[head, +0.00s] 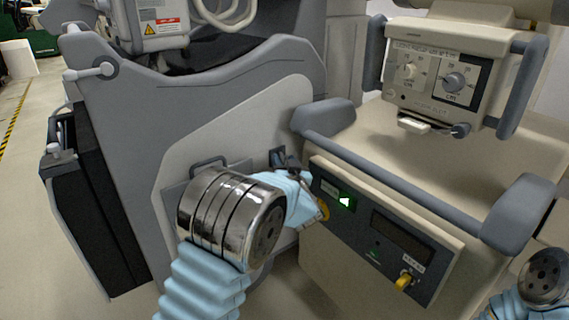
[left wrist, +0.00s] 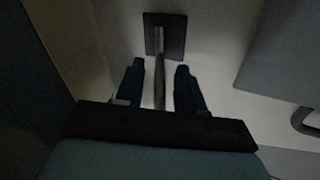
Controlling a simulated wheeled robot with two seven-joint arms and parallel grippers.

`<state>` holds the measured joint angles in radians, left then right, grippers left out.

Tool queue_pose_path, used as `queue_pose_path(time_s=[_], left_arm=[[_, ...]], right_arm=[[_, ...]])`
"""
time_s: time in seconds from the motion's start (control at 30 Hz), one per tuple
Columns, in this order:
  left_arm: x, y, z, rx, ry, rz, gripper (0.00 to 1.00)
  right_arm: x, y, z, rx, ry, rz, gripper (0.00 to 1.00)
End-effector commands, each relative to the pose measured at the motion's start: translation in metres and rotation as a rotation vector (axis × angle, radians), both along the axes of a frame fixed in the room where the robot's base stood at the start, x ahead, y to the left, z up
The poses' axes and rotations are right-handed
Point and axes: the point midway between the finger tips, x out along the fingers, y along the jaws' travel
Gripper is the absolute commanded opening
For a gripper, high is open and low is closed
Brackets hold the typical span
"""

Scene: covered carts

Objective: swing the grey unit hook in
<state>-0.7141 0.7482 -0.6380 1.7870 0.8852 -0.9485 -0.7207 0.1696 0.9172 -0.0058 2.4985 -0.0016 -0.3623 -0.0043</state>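The grey unit hook (left wrist: 160,82) is a thin bar standing out from a small dark square plate (left wrist: 166,32) on a pale panel. In the left wrist view my left gripper (left wrist: 160,76) has its two dark fingers apart, one on each side of the bar, with a gap on both sides. In the head view the dark plate (head: 277,157) shows on the grey unit's side, and my left gripper (head: 288,161) is right at it, largely hiding the hook. My right arm shows at the lower right edge of the head view; its gripper is out of the picture.
The grey unit (head: 190,110) stands left, with a fixed handle (head: 209,164) beside the plate. Close right is a beige cart with a control panel (head: 385,235), a yellow key knob (head: 403,282) and a grey rail (head: 400,185). Clear floor (head: 35,150) lies far left.

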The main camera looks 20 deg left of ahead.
Motion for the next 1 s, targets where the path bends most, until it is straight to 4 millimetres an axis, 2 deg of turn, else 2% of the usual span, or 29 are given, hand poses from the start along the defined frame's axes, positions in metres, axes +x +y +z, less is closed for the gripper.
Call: queue_pose_path(time_s=[0.07,0.3,0.63,1.0], left_arm=[[0.0,0.0,0.0,0.0,0.0,0.0,0.37],[0.0,0.0,0.0,-0.001,0.0,0.0,0.0],[-0.001,0.0,-0.001,-0.002,-0.001,-0.005,0.0],[-0.005,0.015,-0.005,-0.004,-0.003,-0.218,0.0]], right_arm=[[0.0,0.0,0.0,0.0,0.0,0.0,0.43],[0.0,0.0,0.0,0.0,0.0,0.0,0.43],[0.0,0.0,-0.002,0.0,0.0,0.0,0.43],[-0.001,0.004,-0.042,0.009,0.007,0.005,0.43]])
